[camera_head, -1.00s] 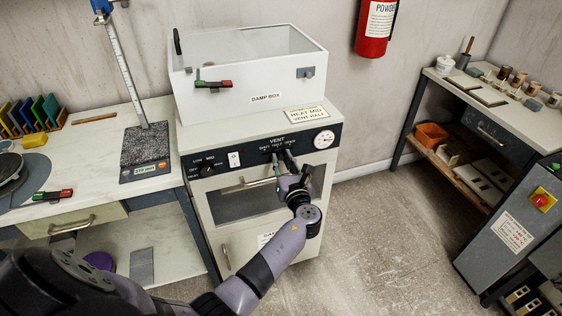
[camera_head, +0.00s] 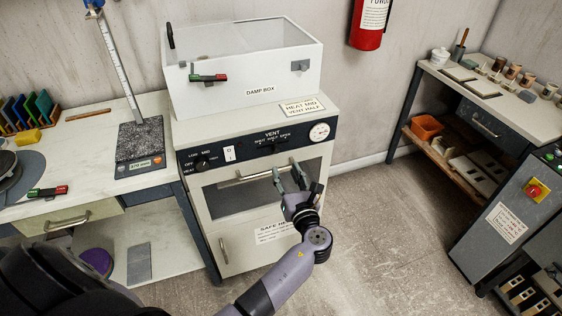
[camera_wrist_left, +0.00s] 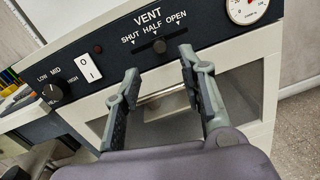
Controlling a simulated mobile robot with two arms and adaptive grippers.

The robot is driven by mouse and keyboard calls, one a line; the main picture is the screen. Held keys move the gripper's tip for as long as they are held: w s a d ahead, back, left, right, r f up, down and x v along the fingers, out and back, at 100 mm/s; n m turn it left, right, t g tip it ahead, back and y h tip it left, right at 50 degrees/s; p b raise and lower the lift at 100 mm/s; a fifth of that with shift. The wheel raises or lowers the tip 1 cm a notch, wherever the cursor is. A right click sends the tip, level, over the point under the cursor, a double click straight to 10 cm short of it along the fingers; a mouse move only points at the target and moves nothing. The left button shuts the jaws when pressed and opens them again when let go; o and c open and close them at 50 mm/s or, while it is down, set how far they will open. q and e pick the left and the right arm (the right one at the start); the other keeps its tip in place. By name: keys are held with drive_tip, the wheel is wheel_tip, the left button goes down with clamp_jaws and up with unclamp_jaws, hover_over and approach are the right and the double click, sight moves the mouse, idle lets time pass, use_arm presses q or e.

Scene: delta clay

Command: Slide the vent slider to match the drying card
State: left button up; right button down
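The vent slider is a dark round knob (camera_wrist_left: 159,46) on the dark control panel (camera_head: 232,153) of the white cabinet. In the left wrist view it sits below the HALF mark, between SHUT and OPEN. The drying card (camera_head: 303,106) on the cabinet top reads HEAT MID, VENT HALF. My left gripper (camera_head: 295,177) is open and empty in front of the oven door, below the panel. In the left wrist view its fingers (camera_wrist_left: 160,66) are spread below the knob, apart from it. My right gripper is not in view.
A heat dial (camera_wrist_left: 56,93), a rocker switch (camera_wrist_left: 89,66) and a round gauge (camera_head: 319,132) share the panel. A door handle bar (camera_head: 240,180) runs under it. The damp box (camera_head: 245,90) stands on top. Open floor (camera_head: 375,235) lies to the right.

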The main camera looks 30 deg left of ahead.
use_arm(q)
drive_tip(key=shift+v, duration=1.65)
drive_tip(key=s+d+f+n+g+h, duration=0.1)
drive_tip(key=s+f+n+g+h, duration=0.2)
drive_tip(key=f, duration=0.8)
drive_tip(key=s+d+f+n+g+h, duration=0.1)
drive_tip(key=s+f+n+h, duration=0.15)
drive_tip(key=s+f, duration=0.6)
drive_tip(key=s+d+f+n+g+h, duration=0.1)
drive_tip(key=s+f+n+g+h, duration=0.15)
drive_tip(key=f, duration=1.15)
drive_tip(key=s+f+n+g+h, duration=0.1)
drive_tip(key=s+f+n, duration=0.4)
drive_tip(key=s, duration=0.6)
drive_tip(key=s+f+n+g+h, duration=0.2)
drive_tip(key=s+f+n, duration=0.4)
drive_tip(key=s, duration=0.5)
drive_tip(key=s+f+n+g+h, duration=0.2)
drive_tip(key=s+f+n, duration=0.4)
drive_tip(key=s, duration=0.5)
drive_tip(key=shift+a+n, duration=0.35)
drive_tip(key=shift+n, duration=0.25)
